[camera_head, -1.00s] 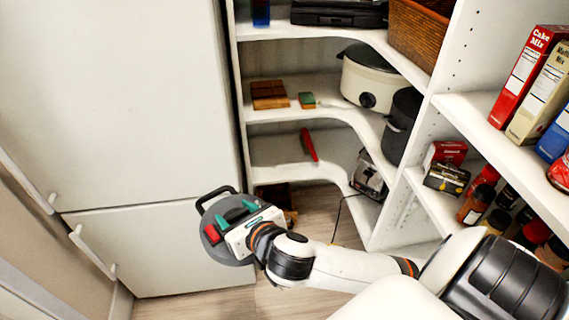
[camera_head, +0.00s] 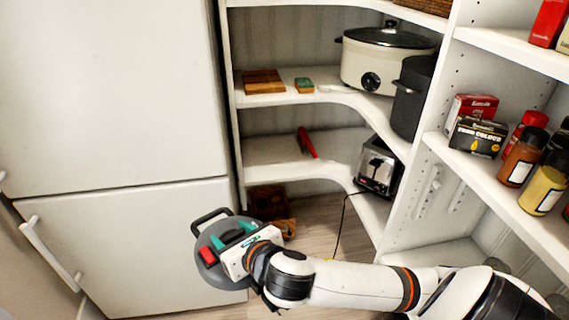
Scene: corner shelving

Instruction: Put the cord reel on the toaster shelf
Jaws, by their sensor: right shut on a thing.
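The cord reel (camera_head: 207,267) is a grey disc with a black handle loop and a red part. My right gripper (camera_head: 236,238), with green fingertips, is shut on it and holds it up in front of the white cabinet, left of and lower than the toaster shelf. The gripper hides part of the reel. The toaster (camera_head: 379,166) is silver and black and stands at the right of the toaster shelf (camera_head: 272,150), its cord hanging over the edge. A red object (camera_head: 307,143) lies on that shelf. My left gripper is not in view.
The shelf above holds a slow cooker (camera_head: 385,62), a black pot (camera_head: 411,98), a wooden block (camera_head: 263,82) and a small green-topped box (camera_head: 304,85). Boxes and jars (camera_head: 523,157) fill the right shelf. The toaster shelf has bare room left of the red object.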

